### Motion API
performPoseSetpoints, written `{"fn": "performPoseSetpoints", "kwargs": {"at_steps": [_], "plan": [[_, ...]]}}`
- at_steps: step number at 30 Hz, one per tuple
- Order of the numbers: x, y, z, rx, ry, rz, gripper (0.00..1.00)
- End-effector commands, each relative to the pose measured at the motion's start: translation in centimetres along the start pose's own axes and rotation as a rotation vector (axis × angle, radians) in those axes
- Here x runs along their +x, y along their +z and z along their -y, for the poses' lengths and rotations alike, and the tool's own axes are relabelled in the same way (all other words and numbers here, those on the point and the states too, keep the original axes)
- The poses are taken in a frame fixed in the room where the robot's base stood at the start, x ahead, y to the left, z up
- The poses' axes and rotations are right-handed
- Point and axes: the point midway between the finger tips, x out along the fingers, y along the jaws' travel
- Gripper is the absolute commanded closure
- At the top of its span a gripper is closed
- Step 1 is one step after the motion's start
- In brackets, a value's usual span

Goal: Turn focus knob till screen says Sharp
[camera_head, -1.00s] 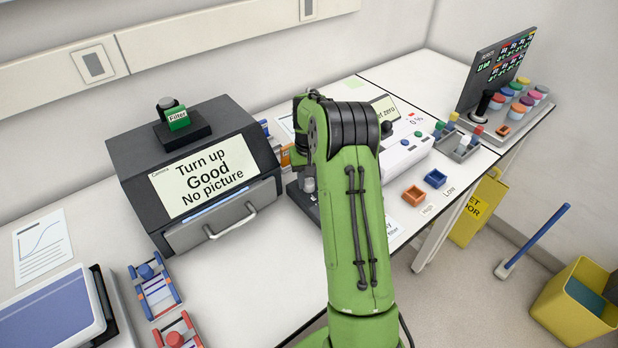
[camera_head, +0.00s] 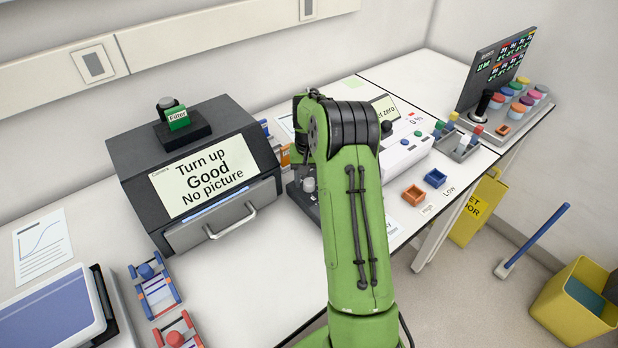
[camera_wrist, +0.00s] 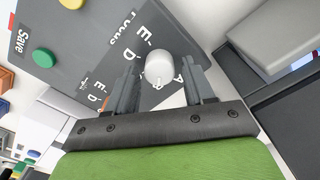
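The screen (camera_head: 205,176) on the dark camera unit reads "Turn up", "Good", "No picture". In the wrist view the white focus knob (camera_wrist: 159,68) stands on a dark grey panel (camera_wrist: 85,45) marked "Focus", with letters around it. My gripper (camera_wrist: 161,74) is open, with one finger on each side of the knob. Gaps show between the knob and both fingers, so no contact is visible. A yellow button (camera_wrist: 70,4) and a green button (camera_wrist: 43,58) marked "Save" are on the same panel. In the head view my green arm hides most of this panel and my fingers.
The camera unit has a silver handle (camera_head: 232,222) in front and a green "Filter" block (camera_head: 178,118) on top. Blue and orange trays (camera_head: 435,178) and a white device (camera_head: 405,150) stand right of my arm.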

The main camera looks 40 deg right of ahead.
Motion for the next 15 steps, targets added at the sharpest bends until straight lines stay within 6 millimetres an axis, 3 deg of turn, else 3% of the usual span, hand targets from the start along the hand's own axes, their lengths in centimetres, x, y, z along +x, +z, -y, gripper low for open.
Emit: {"fn": "performPoseSetpoints", "kwargs": {"at_steps": [10, 15], "plan": [[-0.2, 0.1, 0.0, -0.001, 0.000, 0.002, 0.40], [-3.5, 0.0, 0.0, 0.000, 0.001, -0.002, 0.40]]}}
